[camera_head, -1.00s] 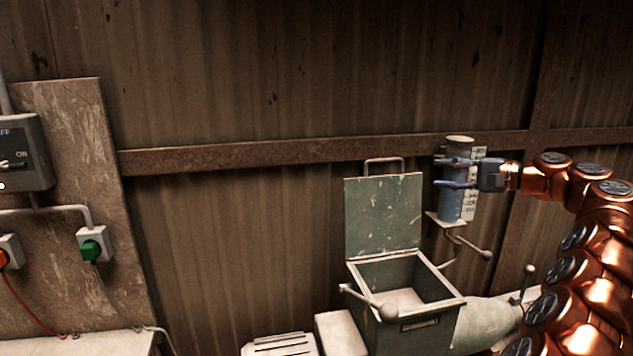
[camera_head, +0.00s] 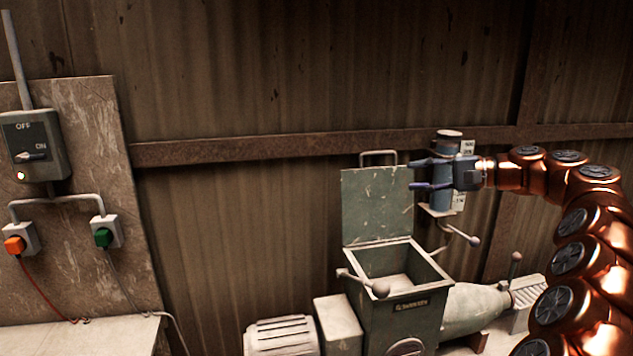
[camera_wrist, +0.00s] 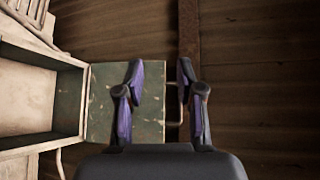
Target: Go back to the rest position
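My gripper (camera_head: 430,174) is at the right of the head view, at the end of my copper arm, with its fingers pointing left. The two fingers are apart and nothing is between them. The wrist view also shows my gripper (camera_wrist: 160,85) open and empty, in front of the green lid and the wall. A blue cylinder (camera_head: 441,150) with a white scale stands behind the gripper, partly hidden by it.
A green machine with an open hopper (camera_head: 425,290) and raised lid (camera_head: 375,205) stands below and left of the gripper. The wall between is clear.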

